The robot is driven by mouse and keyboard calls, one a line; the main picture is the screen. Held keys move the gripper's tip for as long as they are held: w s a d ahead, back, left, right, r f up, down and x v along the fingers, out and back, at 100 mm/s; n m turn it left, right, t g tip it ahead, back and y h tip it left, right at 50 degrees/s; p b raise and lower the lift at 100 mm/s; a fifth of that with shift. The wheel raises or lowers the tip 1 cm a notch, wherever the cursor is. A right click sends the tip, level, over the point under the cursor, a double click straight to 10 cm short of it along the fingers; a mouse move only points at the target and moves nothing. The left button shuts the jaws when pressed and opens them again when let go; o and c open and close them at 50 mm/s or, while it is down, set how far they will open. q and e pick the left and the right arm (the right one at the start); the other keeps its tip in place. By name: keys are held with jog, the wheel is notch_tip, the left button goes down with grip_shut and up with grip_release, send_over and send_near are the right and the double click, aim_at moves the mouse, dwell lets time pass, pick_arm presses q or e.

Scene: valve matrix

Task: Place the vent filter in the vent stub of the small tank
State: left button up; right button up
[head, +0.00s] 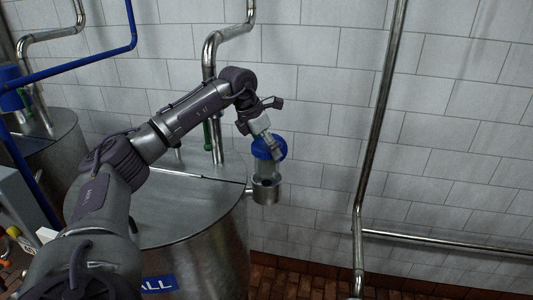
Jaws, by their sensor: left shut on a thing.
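The vent filter (270,148) has a blue round cap and a clear, greyish body below it. My left gripper (263,136) is shut on it from above, at the blue cap. The filter hangs roughly upright over the vent stub (266,191), a short metal cup at the right edge of the small tank (205,232). The filter's lower end lines up closely with the stub's mouth. I cannot tell whether it is inside the mouth or just above it. The tank is steel, with a blue label ending in "ALL". My right gripper is not in view.
A steel pipe (211,75) rises from the tank's lid behind my arm. A tall slanting pipe (375,140) stands right of the stub, before a white tiled wall (460,90). Another tank (45,135) and blue pipes are at the left. Space between stub and tall pipe is free.

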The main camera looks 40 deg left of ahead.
aim_at(264, 169)
pick_arm(q)
jog(key=shift+a+f+p, duration=0.1)
jog(key=shift+f+p, duration=0.3)
jog(key=shift+f, duration=0.15)
notch_tip(264, 169, down, 2)
jog(key=shift+s+f+p, duration=0.1)
jog(key=shift+f+p, duration=0.05)
jog(key=shift+p, duration=0.35)
jog(key=shift+f, duration=0.5)
jog(key=o, duration=1.3)
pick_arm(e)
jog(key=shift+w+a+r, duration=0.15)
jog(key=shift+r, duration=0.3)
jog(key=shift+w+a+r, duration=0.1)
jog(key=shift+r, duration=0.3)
